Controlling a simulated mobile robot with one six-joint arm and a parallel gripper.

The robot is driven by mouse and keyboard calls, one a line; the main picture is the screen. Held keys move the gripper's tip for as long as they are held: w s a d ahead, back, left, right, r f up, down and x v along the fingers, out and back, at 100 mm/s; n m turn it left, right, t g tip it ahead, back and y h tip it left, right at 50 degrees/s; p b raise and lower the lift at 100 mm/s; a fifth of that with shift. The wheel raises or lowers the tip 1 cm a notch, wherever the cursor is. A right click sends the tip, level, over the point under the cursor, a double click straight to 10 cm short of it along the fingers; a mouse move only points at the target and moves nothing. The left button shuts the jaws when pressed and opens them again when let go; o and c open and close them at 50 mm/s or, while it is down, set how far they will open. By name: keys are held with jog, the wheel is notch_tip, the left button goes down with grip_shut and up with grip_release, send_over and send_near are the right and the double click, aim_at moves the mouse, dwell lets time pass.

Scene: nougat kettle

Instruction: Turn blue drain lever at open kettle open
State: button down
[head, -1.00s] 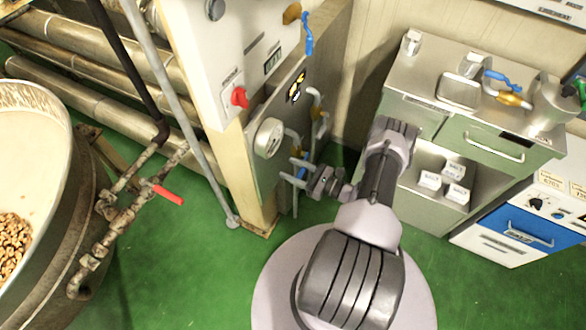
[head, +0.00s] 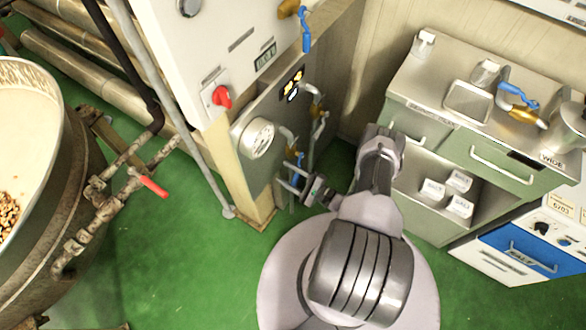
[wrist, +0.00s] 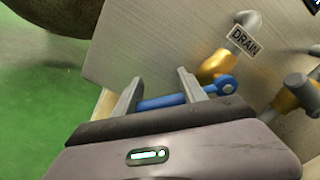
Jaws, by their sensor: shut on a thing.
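The blue drain lever (wrist: 165,101) lies between my two fingers in the wrist view. Its round end meets a brass valve (wrist: 216,65) beside a sign reading DRAIN (wrist: 243,41). My gripper (wrist: 160,93) is shut on the lever. In the head view my gripper (head: 304,188) is at the lower front of the panel cabinet, where a bit of blue lever (head: 299,160) shows; the fingers partly hide it. The open kettle (head: 70,190), with pale insides and brown nuts, stands at the left.
A second brass valve (wrist: 293,93) is close to the right of the lever in the wrist view. The cabinet (head: 225,150) carries a gauge (head: 257,138) and red knob (head: 221,97). A red-handled pipe valve (head: 152,185) sits by the kettle. A steel counter (head: 440,75) stands right. Green floor is clear in front.

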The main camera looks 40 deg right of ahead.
jog(key=shift+w+d+f+n+b, duration=0.25)
jog(key=shift+d+f+n, duration=0.3)
jog(key=shift+n, duration=0.6)
jog(key=shift+w+d+f+n+b, duration=0.2)
jog(key=shift+d+f+n, duration=0.35)
jog(key=shift+n, duration=0.6)
jog(key=c, duration=0.6)
grip_release()
jog(key=shift+c, duration=0.2)
jog(key=shift+r, duration=0.1)
